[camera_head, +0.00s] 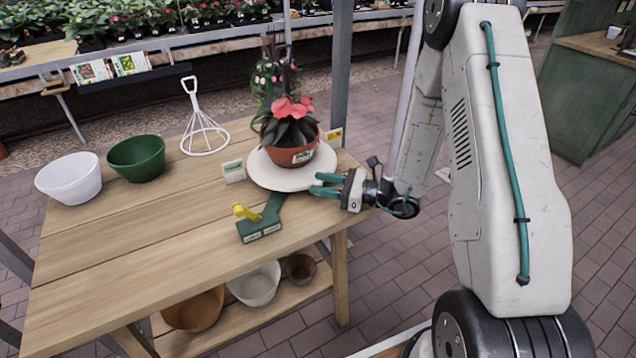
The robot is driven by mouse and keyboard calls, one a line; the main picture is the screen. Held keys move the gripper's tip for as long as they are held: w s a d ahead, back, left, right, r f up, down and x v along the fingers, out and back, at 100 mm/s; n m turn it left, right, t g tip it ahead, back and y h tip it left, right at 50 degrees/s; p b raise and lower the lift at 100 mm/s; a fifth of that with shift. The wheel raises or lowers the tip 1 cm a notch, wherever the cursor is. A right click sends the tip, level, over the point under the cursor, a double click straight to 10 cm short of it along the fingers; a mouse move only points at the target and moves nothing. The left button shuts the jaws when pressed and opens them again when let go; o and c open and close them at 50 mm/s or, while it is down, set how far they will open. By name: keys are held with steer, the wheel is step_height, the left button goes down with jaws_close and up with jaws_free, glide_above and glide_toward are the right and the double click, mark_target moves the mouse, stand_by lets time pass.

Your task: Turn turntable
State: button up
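The turntable is a round, pale disc (262,172) near the right end of the wooden table. A terracotta pot (289,152) with a red-flowered, dark-leaved plant (290,118) stands upright on it. My gripper (313,185) comes in from the right at the disc's front right edge. Its two teal fingers are apart, with a gap between them and nothing seen held. I cannot tell whether the fingers touch the disc's rim. The turntable's underside is hidden.
A small sign (233,171) stands left of the disc. A green box with a yellow part (259,229) lies in front. A green bowl (137,158), a white bowl (69,179) and a white wire stand (203,136) are further left. The table's front left is clear.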

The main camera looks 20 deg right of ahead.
steer(key=shift+x, duration=0.8)
steer(key=shift+s, duration=0.1)
jaws_close()
